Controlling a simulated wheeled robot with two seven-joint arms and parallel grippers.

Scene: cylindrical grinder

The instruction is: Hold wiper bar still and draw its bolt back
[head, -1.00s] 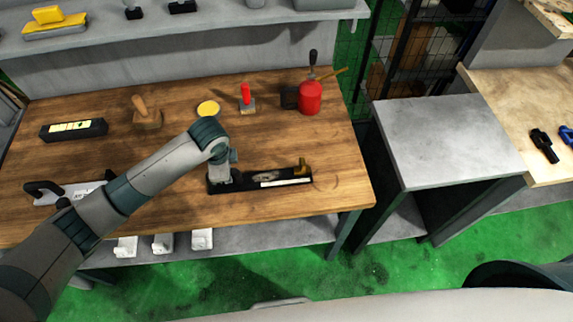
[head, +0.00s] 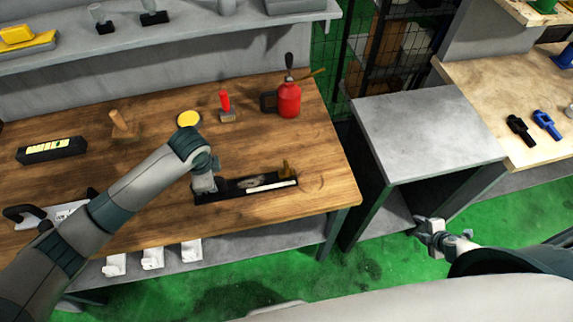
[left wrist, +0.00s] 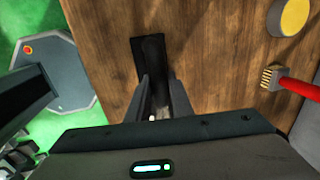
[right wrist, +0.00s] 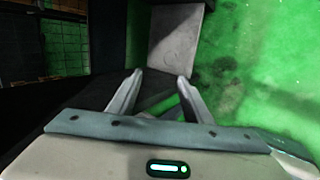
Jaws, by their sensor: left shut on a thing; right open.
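The wiper bar (head: 235,192) is a long black bar lying on the wooden bench, with a pale strip and a brass-coloured bolt (head: 286,170) standing at its right end. My left gripper (head: 204,187) points down at the bar's left end and is shut on it. In the left wrist view the fingers (left wrist: 161,103) close around the black bar (left wrist: 151,58), which runs out ahead of them; the bolt cannot be made out there. My right gripper (head: 430,228) is open and empty, off the bench near the grey side table. Its parted fingers (right wrist: 156,88) show in the right wrist view.
A red oil can (head: 289,100), a red-handled brush (head: 226,106) and a yellow-topped disc (head: 188,119) stand behind the bar. A grey table (head: 425,130) is at the right, with a gap of green floor before it. Bench right of the bar is clear.

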